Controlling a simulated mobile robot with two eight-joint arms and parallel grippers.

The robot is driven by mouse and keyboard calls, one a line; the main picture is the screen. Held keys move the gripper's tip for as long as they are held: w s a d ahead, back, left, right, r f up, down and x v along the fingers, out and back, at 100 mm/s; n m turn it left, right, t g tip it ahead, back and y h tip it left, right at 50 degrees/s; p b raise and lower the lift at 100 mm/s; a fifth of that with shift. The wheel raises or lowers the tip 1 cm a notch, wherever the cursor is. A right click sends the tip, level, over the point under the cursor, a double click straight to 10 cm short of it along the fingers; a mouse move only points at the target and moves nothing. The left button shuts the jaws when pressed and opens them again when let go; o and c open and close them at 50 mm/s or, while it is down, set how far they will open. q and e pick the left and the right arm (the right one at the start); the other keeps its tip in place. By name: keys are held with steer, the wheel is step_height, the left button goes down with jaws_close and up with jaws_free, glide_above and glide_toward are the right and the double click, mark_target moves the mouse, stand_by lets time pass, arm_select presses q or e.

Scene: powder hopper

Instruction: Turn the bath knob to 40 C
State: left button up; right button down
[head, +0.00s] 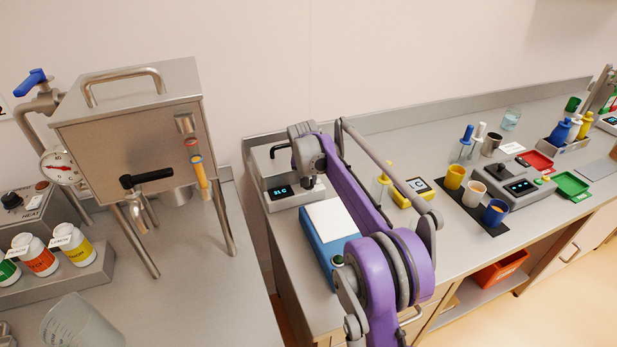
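The bath (272,167) is a grey metal box with a black bent handle on top, standing at the left end of the right-hand bench. Its small lit display (280,191) seems to show about 21 C, but the digits are tiny. One purple and grey arm rises from the bottom, right of centre; I take it as my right arm. Its gripper (312,184) is at the bath's front, just right of the display. The bath knob cannot be made out there, and the arm covers that area. Whether the fingers are open or shut is hidden. My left gripper is out of view.
A blue box with a white top (330,222) sits under the arm. A yellow device (412,195) and a dark mat with cups (470,209) lie to the right. At left stand a steel hopper (135,125) and a heat control box with a black knob (12,200).

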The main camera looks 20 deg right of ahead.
steer(key=shift+m, duration=0.6)
steer(key=c, duration=0.6)
jaws_free()
